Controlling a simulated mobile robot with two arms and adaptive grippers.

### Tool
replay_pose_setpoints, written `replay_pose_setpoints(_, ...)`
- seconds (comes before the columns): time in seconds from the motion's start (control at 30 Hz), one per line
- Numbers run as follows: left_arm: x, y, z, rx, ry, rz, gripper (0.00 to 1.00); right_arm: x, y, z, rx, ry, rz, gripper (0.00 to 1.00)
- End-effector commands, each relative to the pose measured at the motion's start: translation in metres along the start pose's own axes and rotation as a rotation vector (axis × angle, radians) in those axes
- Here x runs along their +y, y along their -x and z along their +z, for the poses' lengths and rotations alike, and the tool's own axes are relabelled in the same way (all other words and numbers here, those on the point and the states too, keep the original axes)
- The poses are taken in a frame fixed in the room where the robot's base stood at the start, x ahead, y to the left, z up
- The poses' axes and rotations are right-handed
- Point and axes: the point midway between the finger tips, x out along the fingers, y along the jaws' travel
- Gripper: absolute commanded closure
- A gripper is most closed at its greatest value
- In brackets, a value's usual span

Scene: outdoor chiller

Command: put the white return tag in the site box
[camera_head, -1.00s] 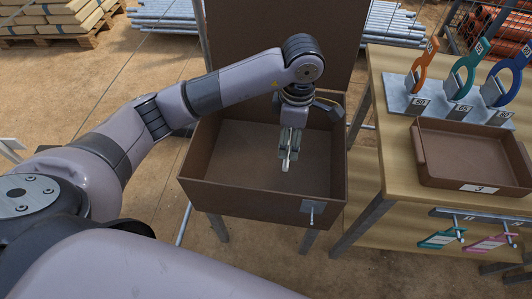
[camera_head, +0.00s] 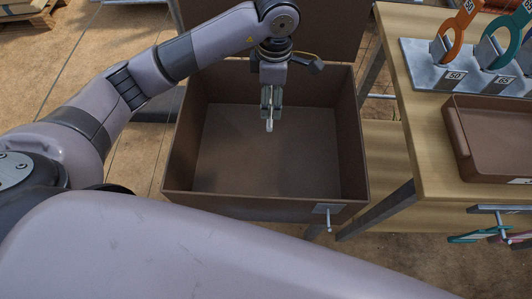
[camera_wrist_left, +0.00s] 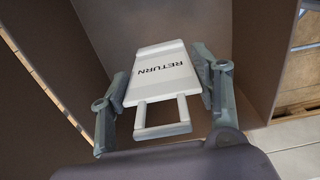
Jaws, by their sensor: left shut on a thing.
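The white return tag (camera_wrist_left: 160,75), printed RETURN, is held between the fingers of my left gripper (camera_head: 270,103). In the head view the tag (camera_head: 269,125) shows as a small white end below the fingertips. The site box (camera_head: 345,150) is a brown open box on legs with its lid raised at the back. The box floor that shows is empty. I cannot tell the tag's exact height above the floor. My right gripper is not in view.
A wooden table (camera_head: 420,130) stands to the right, with a brown tray (camera_head: 466,146) and a grey rack (camera_head: 430,65) of coloured ring-shaped tags. More coloured tags hang at its front. A latch (camera_head: 327,211) sits on the box's front wall.

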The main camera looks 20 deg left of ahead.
Motion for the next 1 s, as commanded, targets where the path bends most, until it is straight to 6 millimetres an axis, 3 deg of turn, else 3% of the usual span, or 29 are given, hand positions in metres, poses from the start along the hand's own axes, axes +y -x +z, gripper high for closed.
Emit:
replay_pose_setpoints(0.03, 0.0, -0.012, 0.0, 0.0, 0.0, 0.0, 0.7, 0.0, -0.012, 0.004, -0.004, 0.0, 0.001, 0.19)
replay_pose_setpoints(0.2, 0.0, -0.024, 0.0, 0.0, 0.0, -0.001, 0.7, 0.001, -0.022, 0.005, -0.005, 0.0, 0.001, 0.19)
replay_pose_setpoints(0.37, -0.001, -0.05, 0.0, 0.003, 0.002, -0.006, 0.7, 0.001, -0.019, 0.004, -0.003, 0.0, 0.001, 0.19)
replay_pose_setpoints(0.8, -0.001, -0.161, 0.003, 0.001, 0.001, -0.004, 0.7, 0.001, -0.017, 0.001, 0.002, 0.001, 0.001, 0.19)
replay_pose_setpoints(1.0, 0.001, -0.179, 0.003, 0.001, 0.001, -0.001, 0.7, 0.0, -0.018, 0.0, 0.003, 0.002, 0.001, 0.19)
